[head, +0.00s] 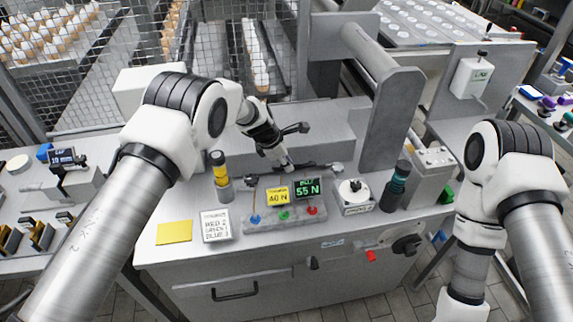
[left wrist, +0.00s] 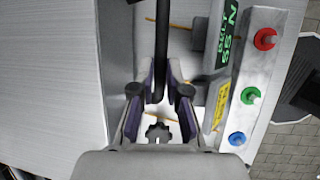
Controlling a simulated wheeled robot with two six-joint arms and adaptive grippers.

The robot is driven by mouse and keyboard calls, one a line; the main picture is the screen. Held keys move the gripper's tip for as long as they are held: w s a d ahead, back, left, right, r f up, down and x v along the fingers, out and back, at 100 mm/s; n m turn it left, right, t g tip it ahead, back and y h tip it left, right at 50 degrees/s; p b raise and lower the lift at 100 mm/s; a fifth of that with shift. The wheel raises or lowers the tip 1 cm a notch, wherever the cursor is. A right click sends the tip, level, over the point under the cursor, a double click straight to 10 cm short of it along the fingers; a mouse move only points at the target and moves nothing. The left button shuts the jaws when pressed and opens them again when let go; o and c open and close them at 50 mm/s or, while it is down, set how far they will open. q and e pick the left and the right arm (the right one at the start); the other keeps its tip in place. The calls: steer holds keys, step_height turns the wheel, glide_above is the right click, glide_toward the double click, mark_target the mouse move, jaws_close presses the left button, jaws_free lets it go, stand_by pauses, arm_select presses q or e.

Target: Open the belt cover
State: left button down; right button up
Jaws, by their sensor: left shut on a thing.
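The grey belt cover (head: 335,125) lies across the machine behind the control panel, and it looks closed. A black bar handle (head: 310,165) runs along its front, low down behind the displays. My left gripper (head: 287,166) reaches down to the left part of this handle. In the left wrist view the black handle (left wrist: 158,50) runs between the two fingers of my left gripper (left wrist: 159,95), which are shut on it. The fingers hide part of the handle. My right arm comes in from the right, but its gripper is out of view.
The control panel (head: 250,224) with blue, green and red buttons stands just in front of the handle, with a yellow display and a green "55 N" display. A dial box (head: 355,197) and dark cylinder (head: 396,187) stand to the right. A grey post (head: 390,120) rises behind.

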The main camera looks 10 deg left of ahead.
arm_select(q)
steer(key=w+r+p, duration=0.2)
steer(key=r, duration=0.6)
steer(key=w+a+r+p, duration=0.1)
steer(key=w+r+p, duration=0.1)
steer(key=r, duration=0.7)
steer(key=shift+a+p, duration=0.25)
steer(key=shift+p, duration=0.4)
steer(key=shift+f, duration=0.1)
steer(key=c, duration=1.5)
jaws_free()
steer(key=o, duration=0.3)
steer(key=shift+w+f+g, duration=0.2)
steer(key=shift+w+g, duration=0.05)
steer(key=shift+g, duration=0.05)
steer(key=v, duration=0.7)
steer(key=w+v, duration=0.1)
steer(key=v, duration=0.3)
steer(key=shift+w+a, duration=0.1)
steer(key=shift+a, duration=0.3)
steer(key=shift+f, duration=0.1)
